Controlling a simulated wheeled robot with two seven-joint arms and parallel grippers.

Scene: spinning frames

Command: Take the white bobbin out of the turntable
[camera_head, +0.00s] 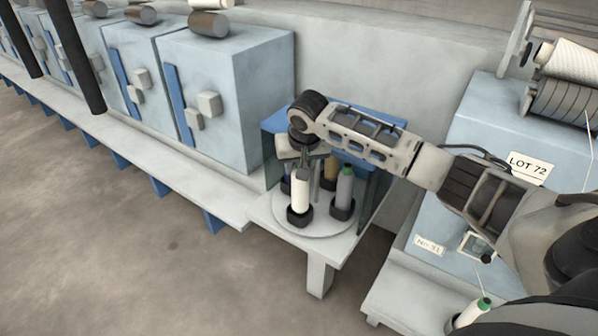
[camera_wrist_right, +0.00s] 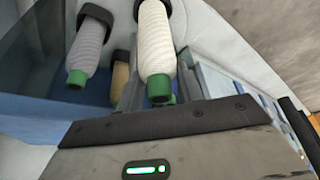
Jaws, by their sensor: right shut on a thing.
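The white bobbin (camera_head: 300,192) stands upright at the front of the round turntable (camera_head: 321,228), its lower end in a dark cup. My right gripper (camera_head: 303,155) comes down from above and is shut on its upper end. In the right wrist view, the white bobbin (camera_wrist_right: 155,42) shows its green tip (camera_wrist_right: 161,89) between the fingers of my right gripper (camera_wrist_right: 160,84). A grey bobbin (camera_head: 345,186) stands to its right and a tan bobbin (camera_head: 330,170) behind. A dark bobbin at the left is partly hidden. My left gripper is not in view.
Dark glass side panels and a blue back wall (camera_head: 275,122) enclose the turntable. Pale blue cabinets (camera_head: 225,85) stand at the left. A blue machine (camera_head: 480,130) with a "LOT 72" label stands at the right. Another white bobbin (camera_head: 472,312) lies at the lower right.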

